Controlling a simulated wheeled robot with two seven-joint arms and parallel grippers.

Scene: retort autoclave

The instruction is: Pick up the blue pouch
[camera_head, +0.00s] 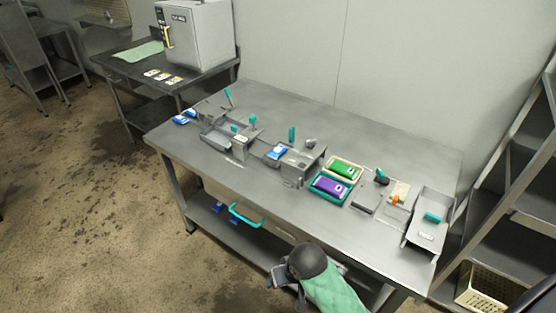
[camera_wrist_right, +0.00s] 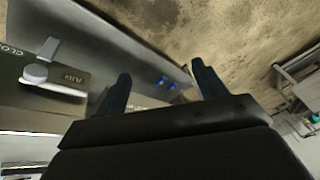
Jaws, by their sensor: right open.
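Several blue pouches show in the head view. One blue-and-white pouch (camera_head: 277,152) lies on the grey fixture in the middle of the steel table (camera_head: 300,213). Two more blue pouches (camera_head: 184,117) lie at the table's left end. Small blue items (camera_head: 218,207) rest on the lower shelf, and blue items (camera_wrist_right: 165,82) also show between the fingers in the right wrist view, some distance beyond them. My right gripper (camera_wrist_right: 161,72) is open and empty. In the head view my right arm is at the table's front edge, low in the picture. My left gripper is out of view.
Green (camera_head: 343,170) and purple (camera_head: 331,187) pouches sit in trays right of the middle fixture. A grey tray (camera_head: 428,226) stands at the right end.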

